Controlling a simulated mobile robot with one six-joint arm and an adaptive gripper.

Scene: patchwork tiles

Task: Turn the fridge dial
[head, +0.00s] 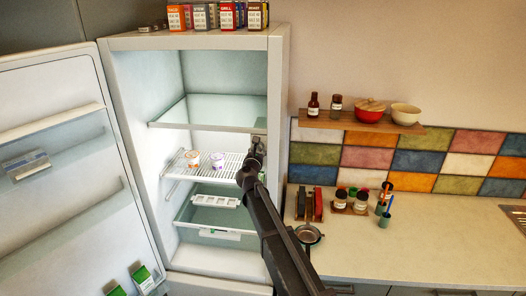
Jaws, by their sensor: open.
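The fridge (279,95) stands open, with its door (60,185) swung out to the left. My gripper (256,145) is open, at the right side of the fridge opening, above the level of the wire shelf (233,161). A small pale housing (259,127) on the right inner wall shows just behind and above the gripper tips. I cannot make out the dial itself; the gripper covers that spot. I cannot tell whether the fingers touch anything.
A glass shelf (215,126) lies above and a drawer (208,232) below, with a white egg tray (215,201). Boxes (200,17) stand on the fridge top. The counter (430,235) at right holds jars and a pan (308,234); a wall shelf (390,127) hangs above.

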